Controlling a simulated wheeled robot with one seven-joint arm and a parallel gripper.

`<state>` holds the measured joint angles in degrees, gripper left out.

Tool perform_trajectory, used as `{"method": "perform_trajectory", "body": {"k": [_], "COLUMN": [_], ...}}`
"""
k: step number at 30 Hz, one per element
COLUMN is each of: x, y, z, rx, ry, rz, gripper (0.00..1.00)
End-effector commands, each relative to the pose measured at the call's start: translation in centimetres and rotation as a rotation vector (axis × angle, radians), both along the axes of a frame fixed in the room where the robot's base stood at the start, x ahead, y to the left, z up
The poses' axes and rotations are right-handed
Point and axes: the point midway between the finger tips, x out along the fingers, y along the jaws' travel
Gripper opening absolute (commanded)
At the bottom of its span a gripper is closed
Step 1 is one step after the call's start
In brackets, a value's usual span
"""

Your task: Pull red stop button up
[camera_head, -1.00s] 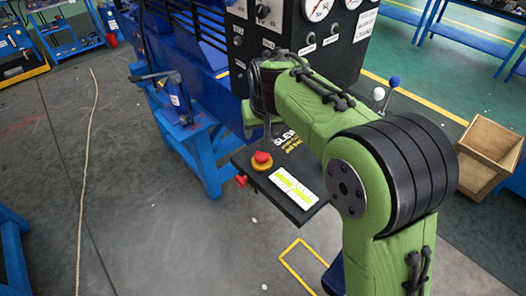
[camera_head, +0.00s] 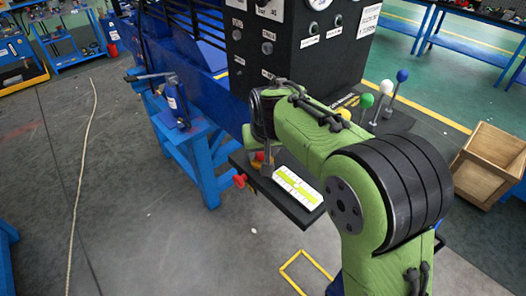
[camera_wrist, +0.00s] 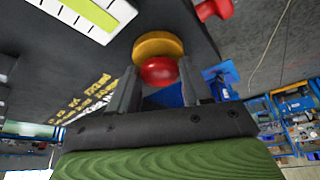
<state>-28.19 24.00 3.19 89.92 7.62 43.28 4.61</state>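The red stop button (camera_wrist: 158,70) sits on a yellow-orange round base (camera_wrist: 158,46) on the dark console panel, seen close in the wrist view. My gripper (camera_wrist: 156,80) is open, with one finger on each side of the red button cap. A small gap shows between the cap and the fingers, so I cannot see a grip on it. In the head view my gripper (camera_head: 265,167) is over the button, and only a little of the red cap (camera_head: 258,156) shows beside it.
A white label with a yellow-green scale (camera_head: 297,187) lies on the panel beside the button. A red knob (camera_head: 239,180) sticks out at the panel's edge. Several ball-topped levers (camera_head: 387,87) stand behind my arm. The black gauge box (camera_head: 300,60) rises behind the panel.

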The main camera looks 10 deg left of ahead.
Motion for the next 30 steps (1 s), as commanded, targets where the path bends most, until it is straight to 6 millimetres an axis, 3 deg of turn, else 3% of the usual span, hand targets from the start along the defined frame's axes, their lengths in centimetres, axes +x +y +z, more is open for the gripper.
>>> {"method": "perform_trajectory", "body": {"k": [1, 5, 6, 22, 23, 27, 30], "x": [0.0, 0.0, 0.0, 0.0, 0.0, 0.0, 0.0], "y": [0.0, 0.0, 0.0, 0.0, 0.0, 0.0, 0.0], "z": [0.0, 0.0, 0.0, 1.5, 1.4, 1.3, 1.3], "rx": [0.0, 0.0, 0.0, 0.0, 0.0, 0.0, 0.0], "ry": [0.0, 0.0, 0.0, -0.001, -0.001, 0.0, 0.0], "rz": [0.0, 0.0, 0.0, 0.0, 0.0, 0.0, 0.0], "gripper": [0.4, 0.2, 0.19, 0.19, 0.48, 0.68, 0.68]}}
